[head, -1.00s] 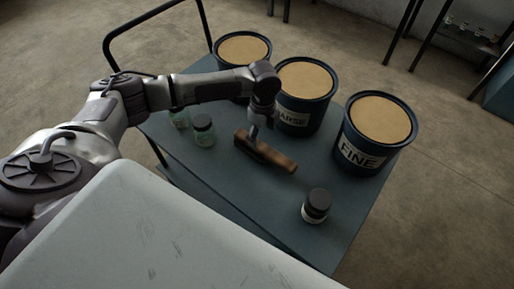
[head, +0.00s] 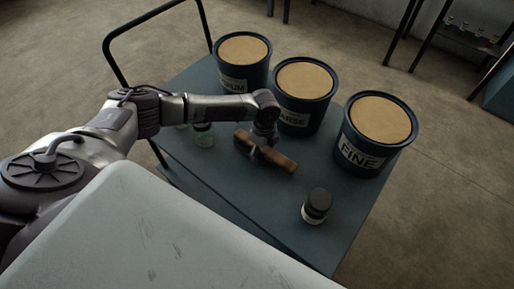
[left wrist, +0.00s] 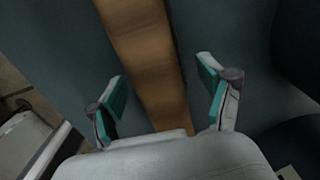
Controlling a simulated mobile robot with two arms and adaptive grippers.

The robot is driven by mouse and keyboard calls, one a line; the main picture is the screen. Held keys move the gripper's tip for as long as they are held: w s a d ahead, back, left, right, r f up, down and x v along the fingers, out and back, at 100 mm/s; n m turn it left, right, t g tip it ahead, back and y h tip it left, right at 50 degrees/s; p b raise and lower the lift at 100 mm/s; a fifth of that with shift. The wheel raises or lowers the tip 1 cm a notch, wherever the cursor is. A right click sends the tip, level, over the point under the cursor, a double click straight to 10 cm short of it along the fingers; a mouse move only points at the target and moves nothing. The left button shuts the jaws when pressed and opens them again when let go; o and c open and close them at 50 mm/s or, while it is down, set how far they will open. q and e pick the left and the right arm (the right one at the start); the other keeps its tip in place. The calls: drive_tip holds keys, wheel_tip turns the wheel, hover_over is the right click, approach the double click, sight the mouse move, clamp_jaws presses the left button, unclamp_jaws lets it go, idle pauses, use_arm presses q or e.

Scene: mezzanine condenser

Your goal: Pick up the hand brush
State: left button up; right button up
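The hand brush (head: 277,160) lies on the blue-grey cart top, its brown wooden back showing. In the left wrist view the brush (left wrist: 147,55) runs as a long wooden bar between my fingers. My left gripper (head: 259,151) is down at the middle of the brush. In the left wrist view the left gripper (left wrist: 162,92) is open, one teal-padded finger on each side of the brush, with gaps between pads and wood. The bristles are not seen. My right gripper is in no view.
The cart (head: 255,205) also holds three blue tubs, labelled in part FINE (head: 362,150), ARSE (head: 292,118) and PIUM (head: 234,85), behind the brush. A dark-lidded jar (head: 316,207) stands at the front right. Greenish jars (head: 204,136) stand left, partly behind my arm.

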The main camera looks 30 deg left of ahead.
use_arm(q)
drive_tip(key=c, duration=1.3)
wheel_tip(320, 180, up, 10)
drive_tip(key=shift+r+p, duration=0.1)
drive_tip(key=shift+p, duration=0.2)
